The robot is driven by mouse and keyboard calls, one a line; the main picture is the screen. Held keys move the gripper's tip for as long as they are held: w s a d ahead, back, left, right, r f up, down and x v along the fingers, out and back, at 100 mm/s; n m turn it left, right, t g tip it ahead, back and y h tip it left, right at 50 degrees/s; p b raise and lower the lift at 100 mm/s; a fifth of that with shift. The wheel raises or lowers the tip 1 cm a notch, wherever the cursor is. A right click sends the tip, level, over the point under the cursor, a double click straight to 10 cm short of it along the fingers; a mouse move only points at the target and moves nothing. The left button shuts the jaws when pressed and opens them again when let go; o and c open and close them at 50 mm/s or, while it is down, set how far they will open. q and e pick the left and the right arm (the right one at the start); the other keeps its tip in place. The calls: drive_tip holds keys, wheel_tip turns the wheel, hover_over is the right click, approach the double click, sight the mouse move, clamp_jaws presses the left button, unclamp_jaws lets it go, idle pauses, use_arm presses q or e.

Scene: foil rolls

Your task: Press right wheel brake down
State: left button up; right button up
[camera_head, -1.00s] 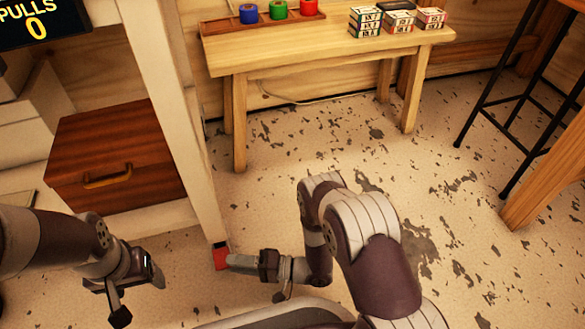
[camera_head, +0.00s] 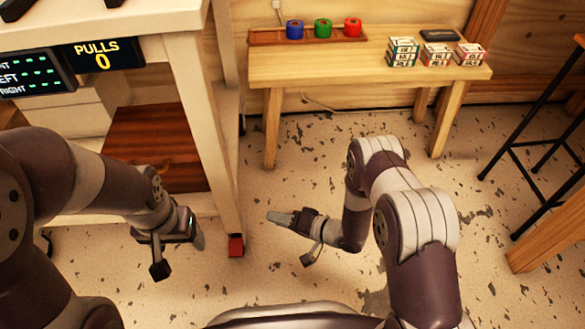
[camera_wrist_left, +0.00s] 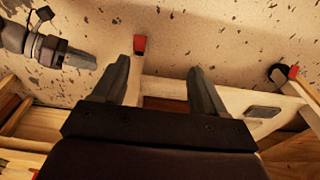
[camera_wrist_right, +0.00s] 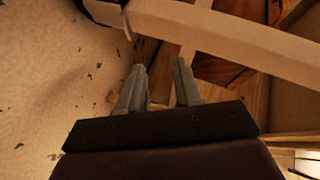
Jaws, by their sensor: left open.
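The right wheel brake is a small red piece (camera_head: 236,246) at the foot of the cart's pale leg, near the floor. It also shows in the left wrist view (camera_wrist_left: 140,44). Whether it is up or down I cannot tell. My right gripper (camera_head: 279,217) is to the right of the brake, apart from it, low over the floor. Its fingers (camera_wrist_right: 160,72) show a narrow gap with nothing between them. My left gripper (camera_head: 190,238) is open and empty, left of the brake. Another red piece (camera_wrist_left: 293,72) is beside a dark wheel at the right of the left wrist view.
The pale cart (camera_head: 212,130) carries a display reading PULLS 0 (camera_head: 102,55) and a brown wooden drawer box (camera_head: 155,135). A wooden bench (camera_head: 345,72) with coloured rolls and small boxes stands behind. Speckled floor (camera_head: 310,165) is free between cart and bench. A stool (camera_head: 530,145) is at right.

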drive_tip(key=w+d+r+h+p, duration=0.1)
drive_tip(key=w+r+p, duration=0.1)
drive_tip(key=r, duration=0.3)
drive_tip(key=w+d+r+n+h+p, duration=0.1)
drive_tip(key=d+r+h+p, duration=0.1)
drive_tip(key=r+p, duration=0.3)
drive_tip(key=shift+w+d+r, duration=0.2)
drive_tip(key=shift+w+r, duration=0.2)
